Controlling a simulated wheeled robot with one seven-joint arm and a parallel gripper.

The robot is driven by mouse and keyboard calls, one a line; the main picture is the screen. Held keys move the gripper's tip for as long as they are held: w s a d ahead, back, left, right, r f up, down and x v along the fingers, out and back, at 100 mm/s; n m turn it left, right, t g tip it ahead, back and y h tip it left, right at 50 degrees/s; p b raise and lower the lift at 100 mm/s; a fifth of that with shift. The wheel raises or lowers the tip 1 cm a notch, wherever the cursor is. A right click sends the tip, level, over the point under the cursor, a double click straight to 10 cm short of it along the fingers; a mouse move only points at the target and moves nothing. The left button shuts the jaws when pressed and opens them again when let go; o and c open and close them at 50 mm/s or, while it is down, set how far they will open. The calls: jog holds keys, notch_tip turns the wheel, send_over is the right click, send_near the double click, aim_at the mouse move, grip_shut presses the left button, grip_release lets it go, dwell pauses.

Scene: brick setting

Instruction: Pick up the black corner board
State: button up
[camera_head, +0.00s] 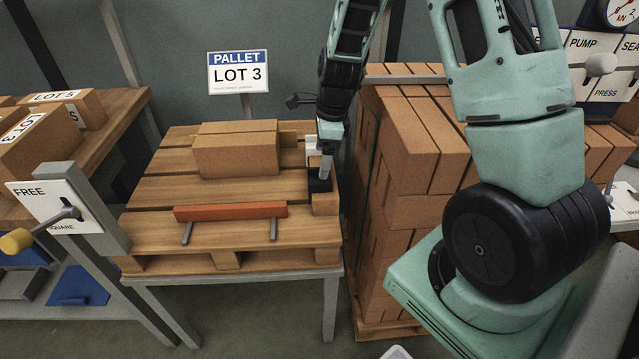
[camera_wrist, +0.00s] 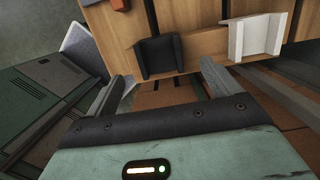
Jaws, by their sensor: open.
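The black corner board (camera_wrist: 161,57) sits at the pallet's edge in the wrist view, short and angled in section. In the head view the black board (camera_head: 319,182) is on the right side of the pallet, partly hidden by my gripper. My gripper (camera_wrist: 166,70) is open and empty. In the wrist view its fingertips lie to either side of the black board's near end; I cannot tell whether they touch it. In the head view my gripper (camera_head: 325,166) points down just above the board. A white corner board (camera_wrist: 254,38) stands to its right in the wrist view.
The wooden pallet (camera_head: 160,190) holds a brick stack (camera_head: 236,155) and a red-orange bar (camera_head: 230,211) along its front. A tall brick stack (camera_head: 405,150) stands close on the right. A sign (camera_head: 238,72) reads PALLET LOT 3. A lever plate marked FREE (camera_head: 55,200) is at left.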

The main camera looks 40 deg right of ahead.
aim_at(320, 185)
jog(key=shift+w+a+f, duration=0.1)
jog(key=shift+a+f, duration=0.05)
jog(key=shift+f, duration=1.25)
jog(key=shift+a+f, duration=0.1)
jog(key=shift+f, duration=1.25)
jog(key=shift+c, duration=0.3)
jog(key=c, duration=1)
jog(key=shift+c, duration=0.2)
